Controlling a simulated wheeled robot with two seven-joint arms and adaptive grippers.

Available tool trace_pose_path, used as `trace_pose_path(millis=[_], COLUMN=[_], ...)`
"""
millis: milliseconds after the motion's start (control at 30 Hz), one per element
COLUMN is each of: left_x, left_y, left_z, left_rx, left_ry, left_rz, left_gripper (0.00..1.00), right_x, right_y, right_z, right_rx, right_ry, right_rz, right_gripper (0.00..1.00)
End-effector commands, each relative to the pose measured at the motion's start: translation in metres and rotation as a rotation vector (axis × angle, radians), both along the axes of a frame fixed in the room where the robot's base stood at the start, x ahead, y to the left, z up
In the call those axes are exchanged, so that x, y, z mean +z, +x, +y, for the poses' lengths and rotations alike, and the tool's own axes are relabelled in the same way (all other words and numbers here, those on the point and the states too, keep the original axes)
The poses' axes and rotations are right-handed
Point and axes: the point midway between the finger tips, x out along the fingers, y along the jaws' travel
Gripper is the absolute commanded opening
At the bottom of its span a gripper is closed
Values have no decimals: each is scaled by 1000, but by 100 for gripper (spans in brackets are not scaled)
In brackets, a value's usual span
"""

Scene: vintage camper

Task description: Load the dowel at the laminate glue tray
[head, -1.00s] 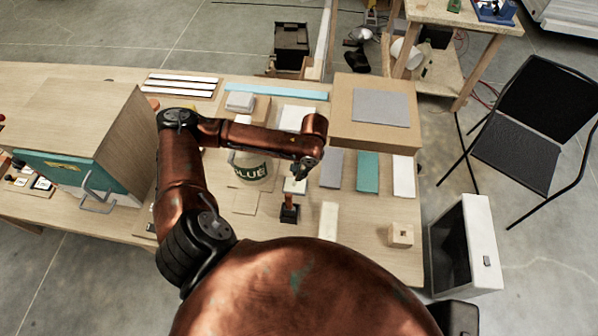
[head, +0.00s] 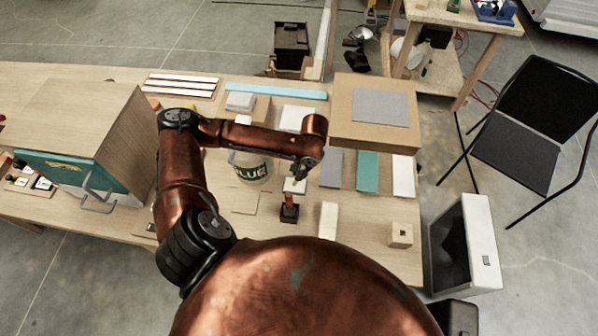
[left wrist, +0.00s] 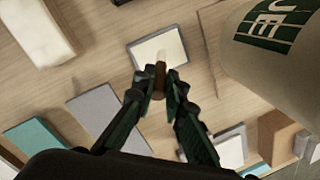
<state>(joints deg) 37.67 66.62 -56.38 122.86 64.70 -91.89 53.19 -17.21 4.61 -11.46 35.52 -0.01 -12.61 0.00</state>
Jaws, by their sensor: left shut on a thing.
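My left gripper (head: 299,174) is over the small pale tray, its fingers pointing down. In the left wrist view its dark fingertips (left wrist: 160,90) are closed on a brown dowel (left wrist: 160,76). The dowel's lower end looks pale and overlaps the glue tray (left wrist: 145,49); I cannot tell whether it touches. The tray is a small square with a cream-coloured surface. It also shows in the head view (head: 291,187), partly behind the gripper. My right gripper is not in view.
A black stand with an orange upright (head: 289,213) is nearer me. A pale block (head: 328,220), a holed wooden cube (head: 400,235) and flat sample panels (head: 367,172) lie to the right.

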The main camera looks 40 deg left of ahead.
Motion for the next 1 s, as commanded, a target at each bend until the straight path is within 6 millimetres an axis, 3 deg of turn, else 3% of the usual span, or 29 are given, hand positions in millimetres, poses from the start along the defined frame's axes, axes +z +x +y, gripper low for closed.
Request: trace_pose_path(millis=[1000], left_x=[-2], left_y=[-2], left_z=[-1], left_rx=[0], left_ry=[-1], left_rz=[4], left_gripper=[0], right_x=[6], right_y=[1], right_z=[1], right_rx=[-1], right_ry=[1], right_rz=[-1], right_gripper=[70])
